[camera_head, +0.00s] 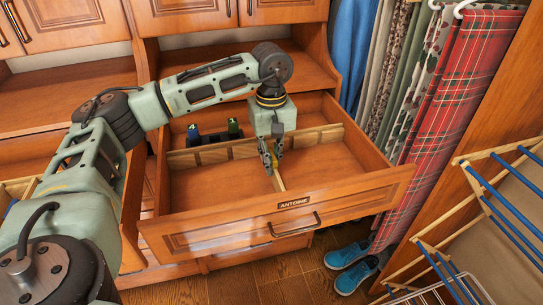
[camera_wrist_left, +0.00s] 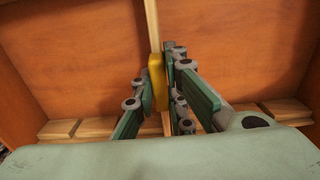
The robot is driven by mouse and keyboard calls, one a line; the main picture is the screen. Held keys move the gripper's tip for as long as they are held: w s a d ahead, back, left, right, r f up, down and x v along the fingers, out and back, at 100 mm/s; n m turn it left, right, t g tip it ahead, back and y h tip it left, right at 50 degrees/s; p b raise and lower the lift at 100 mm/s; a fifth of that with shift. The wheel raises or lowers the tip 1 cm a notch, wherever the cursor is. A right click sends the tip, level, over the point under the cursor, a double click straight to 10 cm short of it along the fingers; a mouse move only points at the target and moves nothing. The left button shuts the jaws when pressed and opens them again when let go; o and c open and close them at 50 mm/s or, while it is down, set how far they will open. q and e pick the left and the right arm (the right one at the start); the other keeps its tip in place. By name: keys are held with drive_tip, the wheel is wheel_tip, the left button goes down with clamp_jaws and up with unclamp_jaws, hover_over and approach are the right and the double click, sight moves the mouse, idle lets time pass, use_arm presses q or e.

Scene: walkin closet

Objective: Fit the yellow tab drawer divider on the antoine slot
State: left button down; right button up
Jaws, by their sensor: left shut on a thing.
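The open drawer with the ANTOINE label (camera_head: 294,203) has a wooden cross rail (camera_head: 215,153) with notches running across it. My left gripper (camera_head: 270,170) points down into this drawer, just in front of the rail. It is shut on the yellow tab (camera_wrist_left: 156,82) of a thin wooden divider, with one finger on each side in the left wrist view. The divider (camera_head: 280,182) runs from under the gripper toward the drawer front; its strip (camera_wrist_left: 152,25) also shows in the left wrist view. The fingers hide whether its rail end sits in a notch. My right gripper is not in view.
A black holder (camera_head: 213,137) with small blue and green items stands behind the rail. The front compartment (camera_head: 220,185) is otherwise bare. Hanging clothes (camera_head: 455,110), blue shoes (camera_head: 350,265) and a drying rack (camera_head: 480,215) are at the right.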

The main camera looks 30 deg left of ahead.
use_arm(q)
drive_tip(key=shift+f+b, duration=0.5)
drive_tip(key=shift+f, duration=0.25)
drive_tip(key=shift+f, duration=0.1)
drive_tip(key=c, duration=1.7)
unclamp_jaws()
wheel_tip(320, 180, up, 12)
drive_tip(key=shift+r, duration=0.1)
